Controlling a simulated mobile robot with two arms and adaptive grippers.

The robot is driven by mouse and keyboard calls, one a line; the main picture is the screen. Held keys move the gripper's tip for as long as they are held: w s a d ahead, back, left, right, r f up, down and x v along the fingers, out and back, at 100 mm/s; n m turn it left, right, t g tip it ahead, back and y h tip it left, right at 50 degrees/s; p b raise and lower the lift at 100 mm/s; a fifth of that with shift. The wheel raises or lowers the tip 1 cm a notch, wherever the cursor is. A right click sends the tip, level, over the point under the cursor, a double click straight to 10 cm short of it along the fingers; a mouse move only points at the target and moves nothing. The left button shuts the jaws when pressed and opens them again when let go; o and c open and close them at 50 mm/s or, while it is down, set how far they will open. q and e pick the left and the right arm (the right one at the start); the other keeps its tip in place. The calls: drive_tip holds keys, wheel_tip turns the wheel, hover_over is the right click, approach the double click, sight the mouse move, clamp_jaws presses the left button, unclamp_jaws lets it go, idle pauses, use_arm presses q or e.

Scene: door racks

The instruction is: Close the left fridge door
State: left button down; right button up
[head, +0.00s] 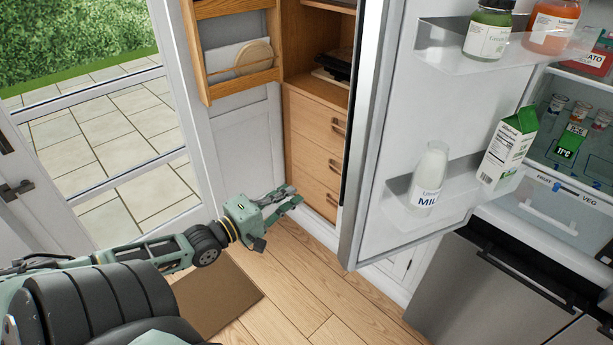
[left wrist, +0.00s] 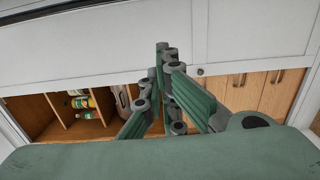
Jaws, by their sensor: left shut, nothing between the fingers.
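The left fridge door (head: 397,150) stands open in the head view, its inner side with two shelves facing right. The upper shelf holds a green jar (head: 489,27) and an orange jar (head: 552,25). The lower shelf holds a milk bottle (head: 429,178) and a carton (head: 508,147). My left gripper (head: 291,197) is left of the door's free edge, on its outer side, with a visible gap in the picture. It is shut and empty; its fingers also show in the left wrist view (left wrist: 165,62). My right gripper is not in view.
The fridge interior (head: 575,130) is at the right, above a steel drawer front (head: 480,280). Wooden drawers (head: 313,145) stand behind the gripper. A glazed door (head: 100,110) is at the left. A brown mat (head: 215,295) lies on the wooden floor (head: 310,290).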

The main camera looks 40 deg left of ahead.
use_arm(q)
drive_tip(key=w+d+p, duration=0.3)
drive_tip(key=w+d, duration=0.2)
drive_tip(key=w, duration=0.3)
drive_tip(key=shift+d+p, duration=0.2)
drive_tip(key=shift+p, duration=0.15)
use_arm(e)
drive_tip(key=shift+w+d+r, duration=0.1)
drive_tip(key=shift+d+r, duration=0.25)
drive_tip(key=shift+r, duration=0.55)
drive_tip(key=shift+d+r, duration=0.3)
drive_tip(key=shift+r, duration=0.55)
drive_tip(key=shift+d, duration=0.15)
